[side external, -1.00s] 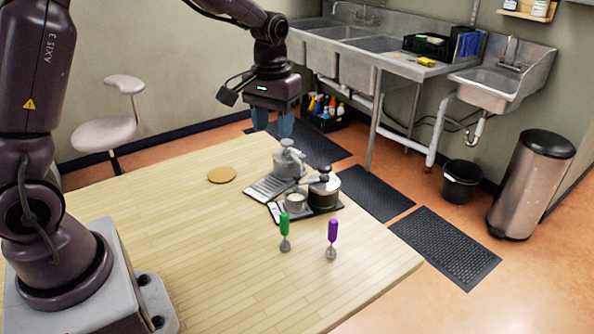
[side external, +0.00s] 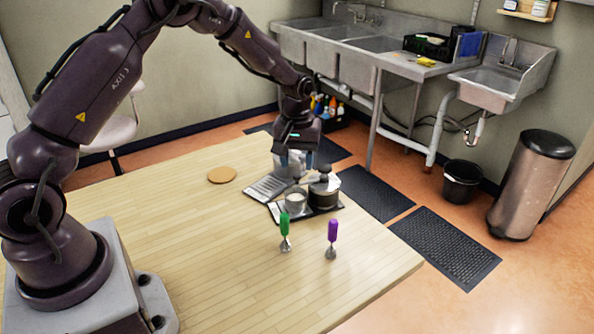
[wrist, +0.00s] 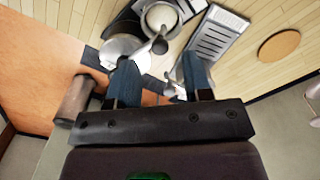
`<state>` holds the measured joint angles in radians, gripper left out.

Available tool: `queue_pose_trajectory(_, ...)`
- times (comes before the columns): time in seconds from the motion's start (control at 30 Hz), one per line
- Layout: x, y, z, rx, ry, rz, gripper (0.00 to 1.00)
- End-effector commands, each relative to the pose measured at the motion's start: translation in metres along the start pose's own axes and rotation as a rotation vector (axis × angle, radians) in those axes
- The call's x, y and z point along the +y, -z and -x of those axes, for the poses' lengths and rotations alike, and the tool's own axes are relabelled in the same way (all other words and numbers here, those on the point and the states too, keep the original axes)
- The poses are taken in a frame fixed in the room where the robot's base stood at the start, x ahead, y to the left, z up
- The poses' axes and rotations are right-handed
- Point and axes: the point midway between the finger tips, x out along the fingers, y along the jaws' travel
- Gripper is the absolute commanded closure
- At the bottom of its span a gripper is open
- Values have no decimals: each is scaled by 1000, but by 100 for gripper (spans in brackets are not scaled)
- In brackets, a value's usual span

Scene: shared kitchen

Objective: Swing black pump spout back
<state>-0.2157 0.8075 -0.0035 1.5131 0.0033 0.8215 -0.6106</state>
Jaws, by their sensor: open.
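A silver round pot with a dark top (side external: 324,192) stands on a dark tray (side external: 275,212), beside a small pale cup (side external: 295,203). Behind it is a grey pump-like vessel (side external: 287,173) at a grey slatted tray (side external: 268,187), partly covered by my fingers. My gripper (side external: 296,161) is open and empty, fingers down, just above this vessel and left of the pot. In the wrist view the fingers (wrist: 160,66) straddle a gap, with a short grey spout or handle (wrist: 159,46) just beyond the tips. I cannot tell whether a finger touches it. A black spout is not clearly distinguishable.
A green-handled tool (side external: 285,230) and a purple-handled tool (side external: 332,238) stand on the table in front of the trays. A round cork mat (side external: 222,175) lies to the left. The wooden tabletop (side external: 190,240) is otherwise clear there.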

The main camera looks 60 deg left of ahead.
Motion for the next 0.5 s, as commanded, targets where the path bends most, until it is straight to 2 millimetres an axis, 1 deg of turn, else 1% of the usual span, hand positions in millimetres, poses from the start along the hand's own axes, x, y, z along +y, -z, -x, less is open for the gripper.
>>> queue_pose_trajectory(0.03,0,0,-9,-3,2,0,54)
queue_pose_trajectory(0.2,0,0,-27,-1,1,-1,54)
queue_pose_trajectory(0.33,0,0,-32,0,0,-1,54)
queue_pose_trajectory(0.5,0,0,-32,1,-1,-1,54)
